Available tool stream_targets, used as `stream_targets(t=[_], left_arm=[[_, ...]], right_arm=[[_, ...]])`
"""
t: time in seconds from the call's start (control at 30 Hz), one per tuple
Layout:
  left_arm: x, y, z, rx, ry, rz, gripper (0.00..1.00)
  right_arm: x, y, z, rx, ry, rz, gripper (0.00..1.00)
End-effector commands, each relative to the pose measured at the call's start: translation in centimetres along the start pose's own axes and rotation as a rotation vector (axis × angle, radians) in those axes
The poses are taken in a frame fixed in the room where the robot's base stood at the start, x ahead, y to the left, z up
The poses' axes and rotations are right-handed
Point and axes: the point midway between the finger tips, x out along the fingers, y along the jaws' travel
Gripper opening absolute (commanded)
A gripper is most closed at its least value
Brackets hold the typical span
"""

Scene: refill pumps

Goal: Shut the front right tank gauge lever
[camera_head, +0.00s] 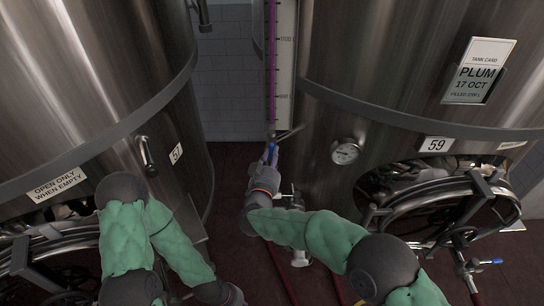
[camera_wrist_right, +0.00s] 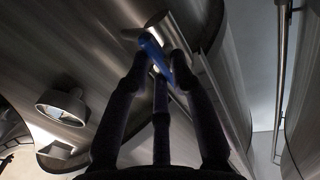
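The tank gauge (camera_head: 284,60) is a tall marked scale with a purple column, beside the right tank 59 (camera_head: 345,60). At its foot is a lever with a blue handle (camera_head: 273,152). My right gripper (camera_head: 268,162) is at this lever, partly hidden by its own wrist. In the right wrist view the blue handle (camera_wrist_right: 153,50) lies between the spread fingertips. The fingers stand apart, with gaps beside the handle; firm contact cannot be made out.
The left tank 57 (camera_head: 90,80) stands close by, with a small tap handle (camera_head: 146,155) on its front. A round hatch (camera_head: 440,215) is lower right. Dark red floor (camera_head: 230,190) lies between the tanks.

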Motion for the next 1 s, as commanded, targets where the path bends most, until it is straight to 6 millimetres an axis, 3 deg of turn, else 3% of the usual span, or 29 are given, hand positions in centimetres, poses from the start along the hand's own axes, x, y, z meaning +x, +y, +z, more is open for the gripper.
stream_targets(t=[0.47, 1.0], left_arm=[[0.1, -0.1, 0.0, 0.000, 0.000, 0.000, 0.00], [1.4, -0.5, -0.1, 0.000, 0.000, 0.000, 0.00]], right_arm=[[0.0, 0.0, 0.0, 0.061, -0.013, 0.000, 0.00], [0.0, 0.0, 0.2, 0.498, -0.101, -0.001, 0.00]])
